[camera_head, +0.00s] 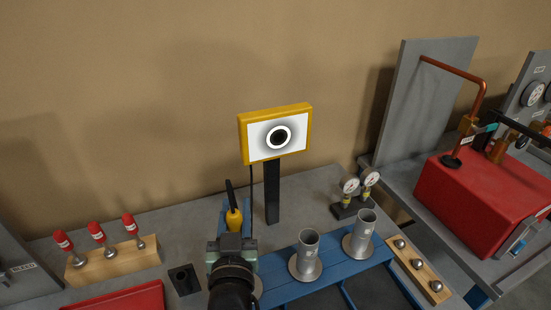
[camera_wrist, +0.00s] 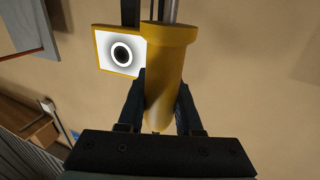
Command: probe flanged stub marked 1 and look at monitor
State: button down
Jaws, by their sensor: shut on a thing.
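My gripper (camera_head: 232,239) is shut on the yellow handle of a probe (camera_head: 234,217), whose dark upper part points up. The wrist view shows the yellow handle (camera_wrist: 168,75) between my two fingers (camera_wrist: 160,95). The yellow-framed monitor (camera_head: 277,136) stands on a dark post behind; its screen shows a dark round centre inside a bright white ring. Two grey flanged stubs, a middle one (camera_head: 308,250) and a right one (camera_head: 360,234), stand on the blue bench. Their marks are too small to read. A flange edge (camera_head: 259,284) shows beside my wrist; the rest there is hidden.
A wooden block (camera_head: 113,262) with red-topped pins stands at left, near a black holder (camera_head: 184,279) and red tray (camera_head: 125,297). Two gauges (camera_head: 358,187) stand behind the stubs. A wooden strip with steel balls (camera_head: 419,269) and a red box (camera_head: 482,197) are at right.

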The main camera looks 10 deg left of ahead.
notch_tip(320, 180, up, 6)
jog(key=p, duration=0.4)
jog(key=shift+p, duration=0.35)
jog(key=shift+r, duration=0.1)
